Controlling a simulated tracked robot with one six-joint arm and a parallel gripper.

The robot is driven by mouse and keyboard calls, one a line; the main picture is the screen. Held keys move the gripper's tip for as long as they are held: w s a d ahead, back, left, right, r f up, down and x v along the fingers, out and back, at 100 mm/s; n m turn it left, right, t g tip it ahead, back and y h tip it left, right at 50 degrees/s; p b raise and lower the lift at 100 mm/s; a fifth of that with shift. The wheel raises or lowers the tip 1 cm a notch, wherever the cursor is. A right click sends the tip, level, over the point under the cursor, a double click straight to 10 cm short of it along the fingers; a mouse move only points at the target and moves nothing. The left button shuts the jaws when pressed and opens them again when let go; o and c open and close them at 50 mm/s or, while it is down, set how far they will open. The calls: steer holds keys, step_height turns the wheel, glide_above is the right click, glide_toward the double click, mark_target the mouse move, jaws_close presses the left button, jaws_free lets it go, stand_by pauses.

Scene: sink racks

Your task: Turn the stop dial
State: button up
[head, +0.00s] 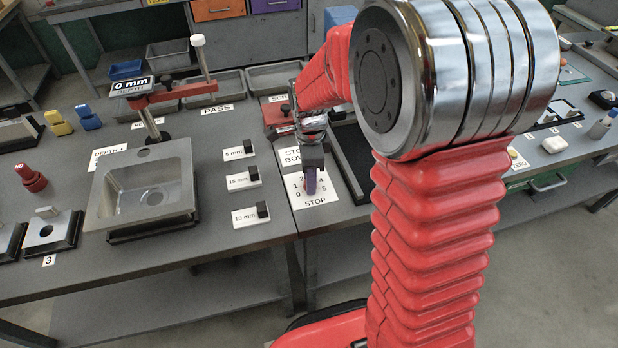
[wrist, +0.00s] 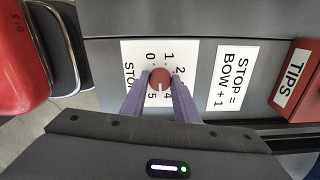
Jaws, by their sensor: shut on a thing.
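The stop dial (wrist: 160,79) is a small round red-brown knob on a white card (wrist: 186,55) marked STOP, with digits around it. In the wrist view my gripper (wrist: 160,76) has a purple finger on each side of the knob and is shut on it. A pale line on the knob points to the picture's bottom, roughly between 4 and 5. The 3 is not visible. In the head view my gripper (head: 311,182) points down over the card (head: 328,197) and hides the knob.
A "STOP = BOW + 1" label (wrist: 232,80) and a red TIPS block (wrist: 300,75) lie beside the card. A metal basin (head: 105,200) under a gauge reading 0 mm (head: 131,86) stands left, with several mm-labelled blocks (head: 247,181) between. A dark tray (head: 352,160) is close right.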

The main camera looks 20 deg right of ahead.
steer(key=m, duration=0.5)
steer(key=shift+w, duration=0.1)
stand_by(0.3)
steer(key=o, duration=1.1)
steer(key=shift+c, duration=0.2)
step_height(320, 180, up, 14)
steer(key=shift+f, duration=0.1)
stand_by(0.5)
